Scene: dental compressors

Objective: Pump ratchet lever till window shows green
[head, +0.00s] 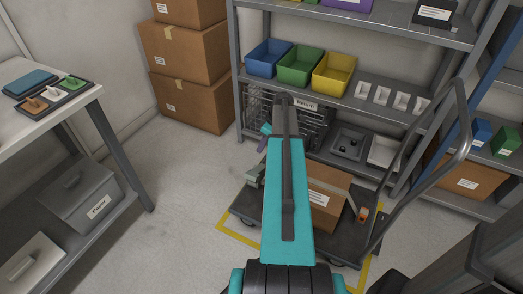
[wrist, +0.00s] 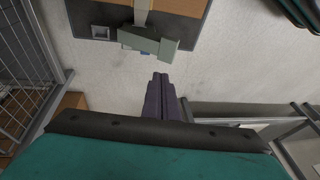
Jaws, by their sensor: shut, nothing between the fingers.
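A grey-green ratchet with its lever (head: 254,174) sits at the left side of the carton (head: 324,200) on the dark platform cart (head: 345,242). In the wrist view the ratchet (wrist: 150,43) hangs at the cart's edge, at the end of a pale strap (wrist: 142,13) that runs over the carton. A small blue patch shows beneath its body; I cannot make out a window or its colour. My gripper (wrist: 160,77), with purple fingers, is shut and empty, apart from the ratchet and pointing toward it.
Yellow floor tape (head: 238,239) surrounds the cart. The cart's grey handle (head: 462,130) rises at right. A wire cage (head: 258,108) and shelving with coloured bins (head: 300,66) stand behind. A white-topped table (head: 45,110) is at left. Pale floor between table and cart is clear.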

